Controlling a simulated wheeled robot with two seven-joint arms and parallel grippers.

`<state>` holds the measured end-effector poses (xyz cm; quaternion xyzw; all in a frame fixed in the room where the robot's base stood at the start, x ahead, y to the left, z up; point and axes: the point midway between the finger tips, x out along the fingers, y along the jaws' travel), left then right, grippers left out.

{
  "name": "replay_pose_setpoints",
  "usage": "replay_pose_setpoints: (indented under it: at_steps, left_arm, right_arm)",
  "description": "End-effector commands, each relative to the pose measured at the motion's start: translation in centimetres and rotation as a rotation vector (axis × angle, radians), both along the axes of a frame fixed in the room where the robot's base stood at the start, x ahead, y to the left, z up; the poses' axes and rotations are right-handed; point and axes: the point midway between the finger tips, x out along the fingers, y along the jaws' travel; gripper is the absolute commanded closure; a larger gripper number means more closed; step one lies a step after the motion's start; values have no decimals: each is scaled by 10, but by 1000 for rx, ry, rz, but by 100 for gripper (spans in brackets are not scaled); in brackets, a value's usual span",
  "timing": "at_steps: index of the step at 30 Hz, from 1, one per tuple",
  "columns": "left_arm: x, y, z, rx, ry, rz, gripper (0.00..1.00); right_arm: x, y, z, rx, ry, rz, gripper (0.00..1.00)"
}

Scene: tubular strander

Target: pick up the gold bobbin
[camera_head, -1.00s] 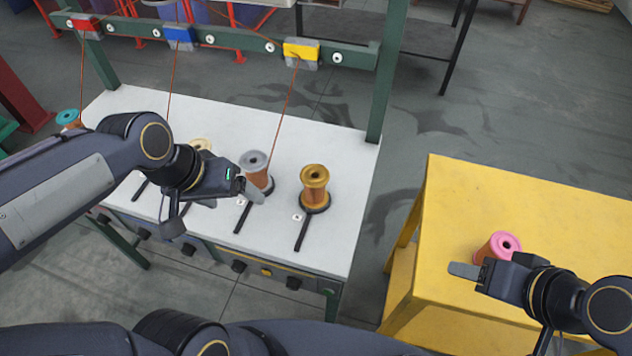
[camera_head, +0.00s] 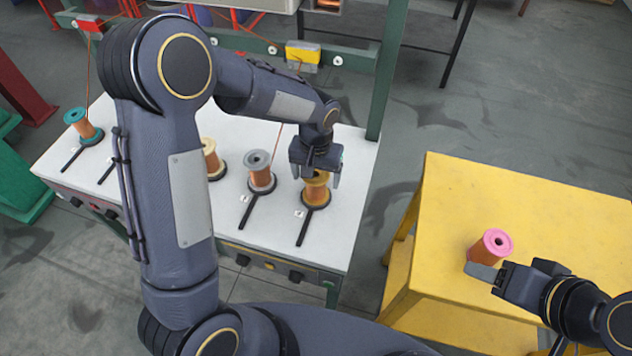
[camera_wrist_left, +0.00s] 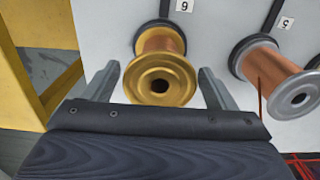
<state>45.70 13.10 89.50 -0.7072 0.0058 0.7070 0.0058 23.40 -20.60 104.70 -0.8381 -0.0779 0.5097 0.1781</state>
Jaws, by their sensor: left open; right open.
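The gold bobbin (camera_head: 316,190), wound with copper wire, stands on a black round base on the white table (camera_head: 345,150). My left gripper (camera_head: 318,178) is above it, with its fingers pointing down and hiding part of its top. In the left wrist view the gold bobbin (camera_wrist_left: 160,78) shows between the open fingers of my left gripper (camera_wrist_left: 160,88), with a gap on each side. My right gripper (camera_head: 485,275) is open beside the pink bobbin (camera_head: 491,246) on the yellow table (camera_head: 540,215).
A silver bobbin (camera_head: 260,172) stands close to the left of the gold one; it also shows in the left wrist view (camera_wrist_left: 280,75). A paler bobbin (camera_head: 211,158) and a teal one (camera_head: 82,124) stand further left. A green post (camera_head: 388,75) rises behind on the right.

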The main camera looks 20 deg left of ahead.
Motion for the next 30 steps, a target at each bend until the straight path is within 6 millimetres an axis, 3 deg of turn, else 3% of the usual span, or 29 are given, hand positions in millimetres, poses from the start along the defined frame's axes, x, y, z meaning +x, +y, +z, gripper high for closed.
replay_pose_setpoints:
  at_steps: [7,16,27,30]
  left_arm:
    - [-4,0,-34,1,4,1,21]
    - [-4,0,-39,0,0,0,21]
    - [-4,0,-39,0,0,0,69]
    - [-4,-1,-38,0,-1,0,71]
  right_arm:
    - [0,0,8,0,0,0,47]
    - [0,0,8,0,0,0,47]
    - [0,0,8,0,0,0,47]
    - [0,0,8,0,0,0,47]
